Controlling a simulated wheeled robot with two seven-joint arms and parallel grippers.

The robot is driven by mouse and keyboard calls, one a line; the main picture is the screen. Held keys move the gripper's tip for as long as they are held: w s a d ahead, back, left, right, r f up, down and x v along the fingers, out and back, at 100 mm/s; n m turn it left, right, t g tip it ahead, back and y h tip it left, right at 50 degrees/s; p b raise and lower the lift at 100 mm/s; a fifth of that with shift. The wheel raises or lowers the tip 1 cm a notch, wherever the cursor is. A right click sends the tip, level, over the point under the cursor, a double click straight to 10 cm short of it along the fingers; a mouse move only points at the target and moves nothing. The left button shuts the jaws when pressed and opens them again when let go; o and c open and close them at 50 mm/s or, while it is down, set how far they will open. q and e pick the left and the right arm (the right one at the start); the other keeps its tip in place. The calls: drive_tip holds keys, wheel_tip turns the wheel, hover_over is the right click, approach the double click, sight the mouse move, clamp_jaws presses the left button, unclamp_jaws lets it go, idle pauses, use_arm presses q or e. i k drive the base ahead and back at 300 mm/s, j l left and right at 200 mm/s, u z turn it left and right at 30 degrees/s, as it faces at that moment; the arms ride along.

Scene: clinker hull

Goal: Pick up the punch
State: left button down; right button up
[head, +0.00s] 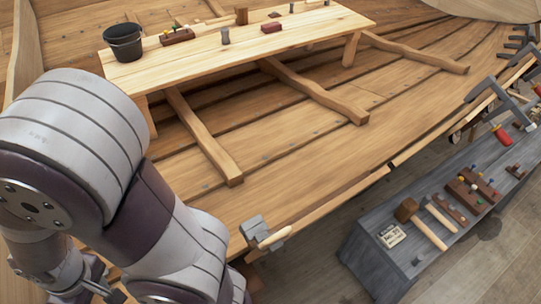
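I cannot tell any thing here for certain as the punch. Small tools with coloured ends stand in a brown rack (177,36) on the pale plank table, and more in a brown rack (473,190) on the grey bench; they are too small to tell apart. A small grey metal piece (225,36) stands on the plank table. My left arm fills the left of the head view. Dark finger-like parts of my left gripper (103,289) show at the bottom left edge, far from both racks; their opening is unclear. My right gripper is not in view.
The grey bench (375,262) bears a mallet (406,210), a card (392,236) and a red item (502,135). Frames cross the hull.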

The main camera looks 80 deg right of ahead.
sight(419, 258)
drive_tip(key=k+z, duration=0.2)
drive_tip(key=z, duration=0.25)
drive_tip(key=k+l+z, duration=0.15)
drive_tip(key=z, duration=0.3)
drive_tip(key=k+l+z, duration=0.2)
drive_tip(key=z, duration=0.25)
drive_tip(key=k+l+z, duration=0.25)
drive_tip(key=z, duration=0.2)
drive_tip(key=j+z, duration=0.15)
drive_tip(key=z, duration=0.35)
drive_tip(key=i+j+z, duration=0.1)
drive_tip(key=j+z, duration=0.15)
drive_tip(key=z, duration=0.2)
drive_tip(key=j+z, duration=0.2)
drive_tip(key=z, duration=0.3)
drive_tip(key=j+z, duration=0.2)
drive_tip(key=z, duration=0.25)
drive_tip(key=j+z, duration=0.2)
drive_tip(key=z, duration=0.3)
drive_tip(key=i+l, duration=0.4)
drive_tip(key=l, duration=0.2)
drive_tip(key=i+l+u, duration=0.2)
drive_tip(key=u, duration=0.25)
drive_tip(key=i+l+u, duration=0.15)
drive_tip(key=l+u, duration=0.25)
drive_tip(key=i+l+u, duration=0.1)
drive_tip(key=l+u, duration=0.8)
drive_tip(key=u, duration=0.6)
